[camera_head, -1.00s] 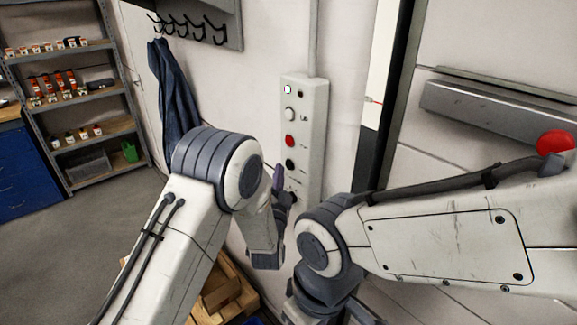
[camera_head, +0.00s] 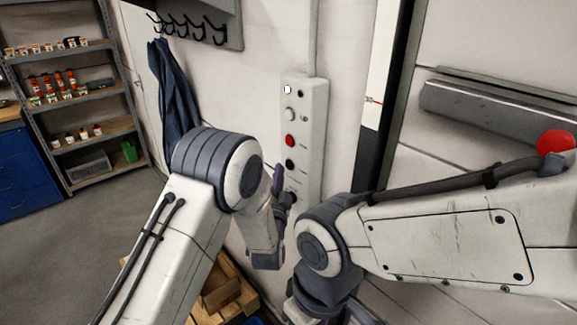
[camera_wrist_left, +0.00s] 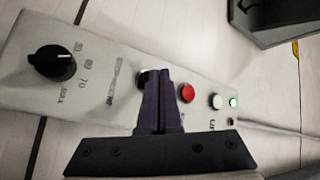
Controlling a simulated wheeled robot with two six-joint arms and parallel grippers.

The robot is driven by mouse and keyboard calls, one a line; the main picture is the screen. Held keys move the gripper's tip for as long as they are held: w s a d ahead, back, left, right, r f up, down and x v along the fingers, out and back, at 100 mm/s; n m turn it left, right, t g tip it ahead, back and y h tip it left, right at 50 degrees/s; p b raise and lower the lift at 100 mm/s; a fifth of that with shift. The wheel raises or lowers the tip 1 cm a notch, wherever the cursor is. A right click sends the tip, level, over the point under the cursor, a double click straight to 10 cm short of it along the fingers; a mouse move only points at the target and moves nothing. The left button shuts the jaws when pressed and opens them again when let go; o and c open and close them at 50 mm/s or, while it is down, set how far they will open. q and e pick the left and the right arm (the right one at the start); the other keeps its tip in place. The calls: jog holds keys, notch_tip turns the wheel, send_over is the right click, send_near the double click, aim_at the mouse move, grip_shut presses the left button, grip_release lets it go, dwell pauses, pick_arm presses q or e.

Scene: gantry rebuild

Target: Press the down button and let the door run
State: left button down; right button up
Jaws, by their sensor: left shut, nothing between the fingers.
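The pale control box (camera_head: 314,125) is upright on the wall in the head view, with a white button (camera_head: 290,114), a red button (camera_head: 290,140) and a black button (camera_head: 290,164) in a column. My left gripper (camera_head: 278,179) is in front of its lower part. In the left wrist view its purple fingers (camera_wrist_left: 156,80) are shut and empty, their tips over a button beyond the red one (camera_wrist_left: 187,93). That button is mostly hidden, and I cannot tell whether the fingers touch it. My right gripper is out of view.
A black rotary knob (camera_wrist_left: 52,62) sits at the box's other end. A dark bar (camera_head: 480,105) and a round red part (camera_head: 556,143) are at the right. Wooden crates (camera_head: 225,295) stand below, a blue coat (camera_head: 172,95) hangs left, and open floor lies at the left.

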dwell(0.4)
pick_arm(q)
jog(key=shift+w+d+b, duration=0.25)
jog(key=shift+d+b, duration=0.1)
